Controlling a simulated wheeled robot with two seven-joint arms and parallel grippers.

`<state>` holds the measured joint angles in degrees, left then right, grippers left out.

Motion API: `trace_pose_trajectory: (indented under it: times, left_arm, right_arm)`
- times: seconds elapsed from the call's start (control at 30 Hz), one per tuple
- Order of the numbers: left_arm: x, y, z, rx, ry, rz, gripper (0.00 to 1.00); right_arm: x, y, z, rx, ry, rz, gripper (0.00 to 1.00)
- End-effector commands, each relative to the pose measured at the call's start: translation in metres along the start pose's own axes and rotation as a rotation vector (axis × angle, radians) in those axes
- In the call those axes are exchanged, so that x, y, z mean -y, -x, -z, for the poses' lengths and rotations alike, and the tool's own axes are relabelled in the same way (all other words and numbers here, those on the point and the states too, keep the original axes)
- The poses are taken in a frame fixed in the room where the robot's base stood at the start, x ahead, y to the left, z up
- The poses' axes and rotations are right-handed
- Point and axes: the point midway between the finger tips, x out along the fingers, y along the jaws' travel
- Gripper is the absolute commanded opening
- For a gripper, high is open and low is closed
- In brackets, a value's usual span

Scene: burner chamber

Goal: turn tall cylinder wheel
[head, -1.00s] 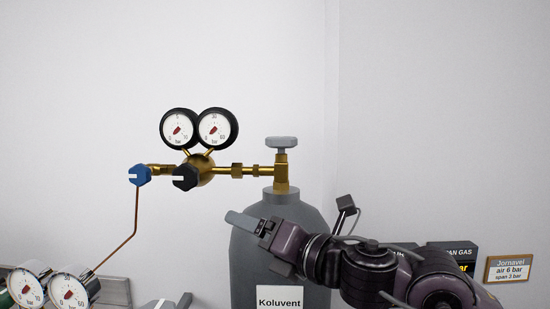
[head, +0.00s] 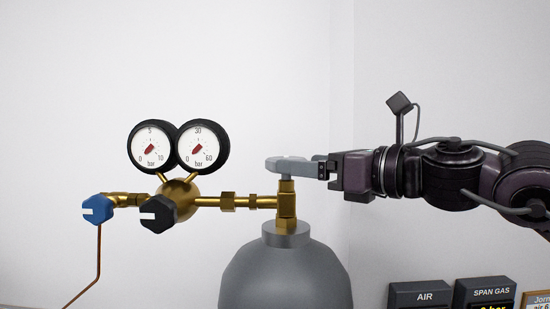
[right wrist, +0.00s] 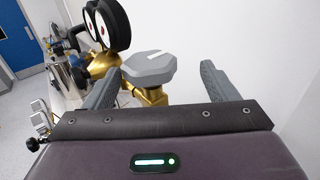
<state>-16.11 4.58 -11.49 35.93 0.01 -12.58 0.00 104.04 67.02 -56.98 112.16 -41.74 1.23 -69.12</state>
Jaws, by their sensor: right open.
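The tall grey cylinder (head: 285,275) stands in the middle of the head view, with a brass valve (head: 287,200) on top. Its grey wheel (head: 276,164) sits on that valve, partly hidden by my finger; it also shows in the right wrist view (right wrist: 150,68) with a white mark on its top. My right gripper (head: 302,167) comes in from the right at wheel height. In the right wrist view the right gripper (right wrist: 160,72) is open, with the wheel between its fingers, closer to the left finger. Contact cannot be told. My left gripper is not in view.
A brass regulator (head: 180,195) with two gauges (head: 152,147), a black knob (head: 157,214) and a blue knob (head: 98,208) extends left of the valve. AIR (head: 430,296) and SPAN GAS (head: 485,293) signs are at lower right. Space above the wheel is clear.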

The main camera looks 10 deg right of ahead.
Motion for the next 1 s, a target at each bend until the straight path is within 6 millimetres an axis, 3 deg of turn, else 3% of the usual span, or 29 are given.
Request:
trace_pose_trajectory:
  times: [0.1, 0.4, 0.77, 1.0]
  left_arm:
    - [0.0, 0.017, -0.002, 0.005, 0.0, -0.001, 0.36]
    - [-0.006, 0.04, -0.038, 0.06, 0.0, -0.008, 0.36]
    - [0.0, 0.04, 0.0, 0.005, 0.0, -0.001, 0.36]
    - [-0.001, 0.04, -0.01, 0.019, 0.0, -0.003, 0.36]
  right_arm:
    - [-0.001, -0.02, -0.005, -0.003, -0.003, -0.002, 0.8]
    - [0.0, -0.061, -0.003, -0.002, -0.003, -0.001, 0.8]
    - [0.0, -0.067, 0.0, 0.0, -0.002, 0.001, 0.8]
    - [0.0, -0.067, 0.0, 0.0, -0.002, 0.001, 0.5]
